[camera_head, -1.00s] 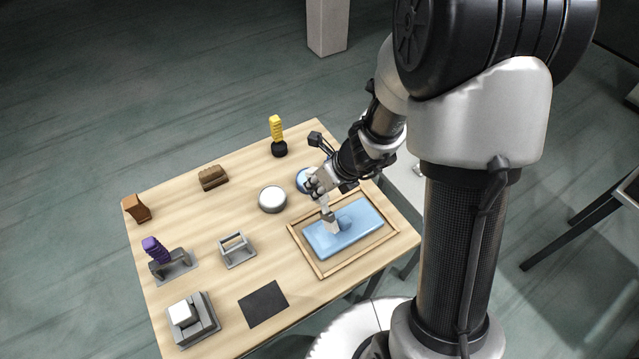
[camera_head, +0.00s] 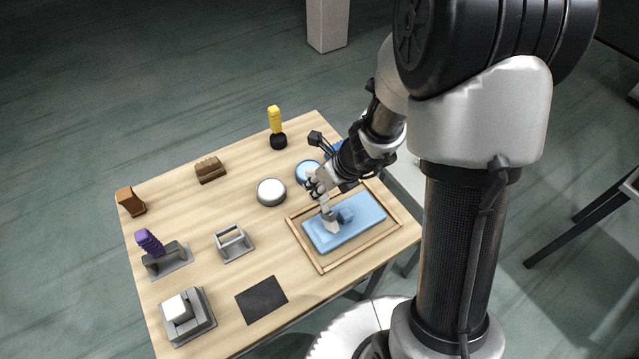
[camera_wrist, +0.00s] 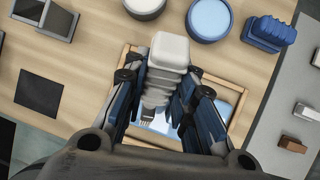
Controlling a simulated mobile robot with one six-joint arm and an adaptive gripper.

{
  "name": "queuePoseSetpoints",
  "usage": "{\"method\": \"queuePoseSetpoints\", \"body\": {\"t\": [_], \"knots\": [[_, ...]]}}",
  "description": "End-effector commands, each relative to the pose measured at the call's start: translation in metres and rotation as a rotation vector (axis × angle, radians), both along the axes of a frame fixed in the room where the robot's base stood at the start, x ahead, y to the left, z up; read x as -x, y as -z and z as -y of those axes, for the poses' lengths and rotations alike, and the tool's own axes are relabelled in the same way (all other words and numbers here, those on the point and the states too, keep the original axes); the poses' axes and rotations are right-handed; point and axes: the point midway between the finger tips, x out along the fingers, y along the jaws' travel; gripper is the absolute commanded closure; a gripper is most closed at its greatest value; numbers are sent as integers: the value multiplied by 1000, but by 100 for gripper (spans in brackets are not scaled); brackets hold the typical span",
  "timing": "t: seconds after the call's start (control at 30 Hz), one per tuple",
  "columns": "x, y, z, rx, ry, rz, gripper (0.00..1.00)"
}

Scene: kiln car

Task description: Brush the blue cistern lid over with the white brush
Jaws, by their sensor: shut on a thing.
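The blue cistern lid (camera_head: 363,223) lies flat inside a wooden frame (camera_head: 317,262) at the table's right side. My gripper (camera_head: 318,187) is above the lid's left part and shut on the white brush (camera_head: 331,222), whose head points down at the lid beside the knob. In the wrist view, the pale brush handle (camera_wrist: 166,52) rises between the fingers (camera_wrist: 158,88). The bristles look at or very near the lid, but contact cannot be told. The fingers hide much of the lid there.
A blue-filled dish (camera_head: 307,171) and a white round dish (camera_head: 271,191) stand behind the frame. A yellow-handled tool (camera_head: 276,127), brown brush (camera_head: 210,169), purple-handled tool (camera_head: 150,243), grey holder (camera_head: 234,243), grey block (camera_head: 187,316) and dark mat (camera_head: 262,300) occupy the table. A blue brush (camera_wrist: 268,32) is farther right.

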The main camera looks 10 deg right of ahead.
Motion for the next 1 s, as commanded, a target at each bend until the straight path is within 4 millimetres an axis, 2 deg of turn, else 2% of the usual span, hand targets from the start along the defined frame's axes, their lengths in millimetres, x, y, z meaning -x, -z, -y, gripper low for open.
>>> {"method": "queuePoseSetpoints", "body": {"t": [0.33,0.6,1.0], "knots": [[0,0,-1,0,0,0,100],[7,1,-14,0,-1,0,100],[7,0,-15,0,1,0,100]]}}
